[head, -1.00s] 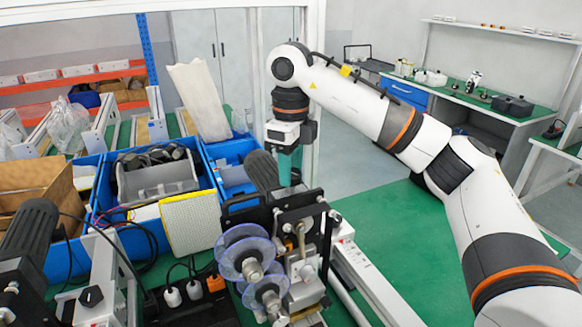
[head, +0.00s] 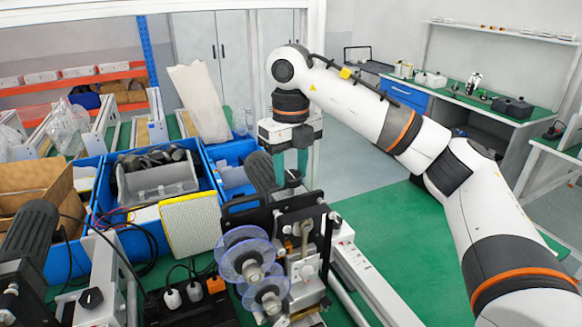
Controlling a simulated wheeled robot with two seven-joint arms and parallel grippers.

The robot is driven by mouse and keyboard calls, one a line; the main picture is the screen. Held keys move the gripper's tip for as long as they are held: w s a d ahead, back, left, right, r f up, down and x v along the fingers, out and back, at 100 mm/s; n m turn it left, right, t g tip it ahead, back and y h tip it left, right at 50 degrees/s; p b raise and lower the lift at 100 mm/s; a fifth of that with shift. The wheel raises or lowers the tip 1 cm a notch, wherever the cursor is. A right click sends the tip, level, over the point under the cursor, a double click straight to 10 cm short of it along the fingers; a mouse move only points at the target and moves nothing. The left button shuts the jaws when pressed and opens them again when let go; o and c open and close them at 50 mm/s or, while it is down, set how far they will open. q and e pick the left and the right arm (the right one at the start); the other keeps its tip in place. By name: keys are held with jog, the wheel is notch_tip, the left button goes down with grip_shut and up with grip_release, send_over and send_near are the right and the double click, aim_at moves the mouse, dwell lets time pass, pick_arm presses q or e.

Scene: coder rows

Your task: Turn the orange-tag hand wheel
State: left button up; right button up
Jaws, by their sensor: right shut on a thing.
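My right gripper (head: 291,178) points down behind the coder machine (head: 305,235) in the middle of the head view. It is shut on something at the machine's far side. Its fingertips and the thing between them are mostly hidden by the machine's dark top parts. I cannot make out the orange-tag hand wheel or its tag; the machine blocks that spot. My left gripper is not in view.
Two translucent blue discs (head: 243,254) face me on the machine. Blue bins (head: 226,150) and a yellow-edged white pad (head: 190,222) stand to its left. An orange block (head: 216,285) sits among cables in front. Green floor (head: 400,235) lies open at the right.

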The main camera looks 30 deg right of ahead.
aim_at(291, 174)
jog(key=shift+r, duration=0.1)
jog(key=o, duration=1)
jog(key=shift+c, duration=0.2)
notch_tip(291, 174, up, 12)
jog(key=p, duration=0.1)
